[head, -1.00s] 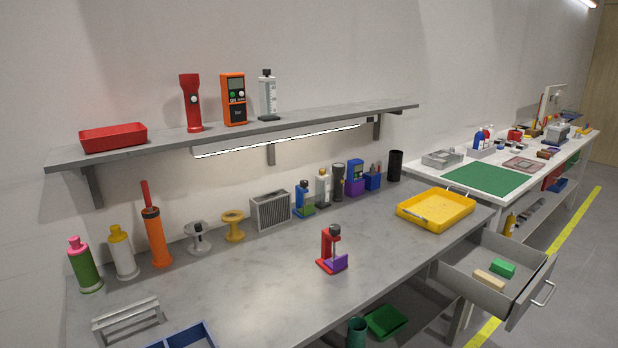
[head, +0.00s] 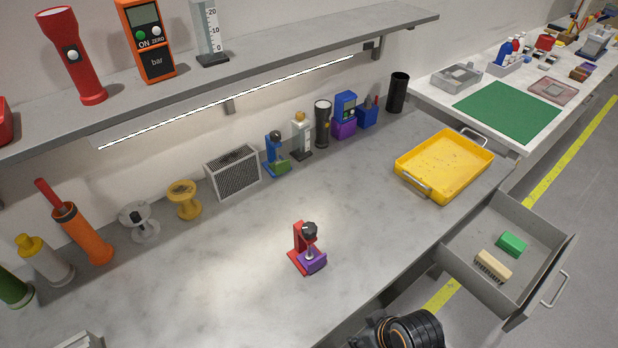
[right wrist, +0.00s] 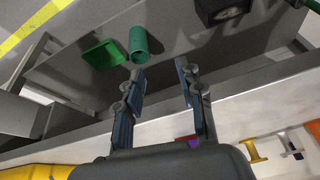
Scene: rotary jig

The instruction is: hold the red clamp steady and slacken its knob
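The red clamp (head: 296,247) stands upright on the grey bench near its front edge, with a black knob (head: 310,229) on top and a purple block (head: 314,262) at its foot. A purple and red bit (right wrist: 188,141) at the lower edge of the right wrist view looks like the same clamp, mostly hidden by my gripper's body. My right arm's black end shows at the bottom of the head view, below the bench edge and apart from the clamp. In the right wrist view my right gripper (right wrist: 161,82) is open and empty. My left gripper is not in view.
A similar blue clamp (head: 272,148) with a green block stands at the back of the bench. A yellow tray (head: 410,180) is at the right. An open drawer (head: 520,277) juts out at the front right. The bench around the red clamp is clear.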

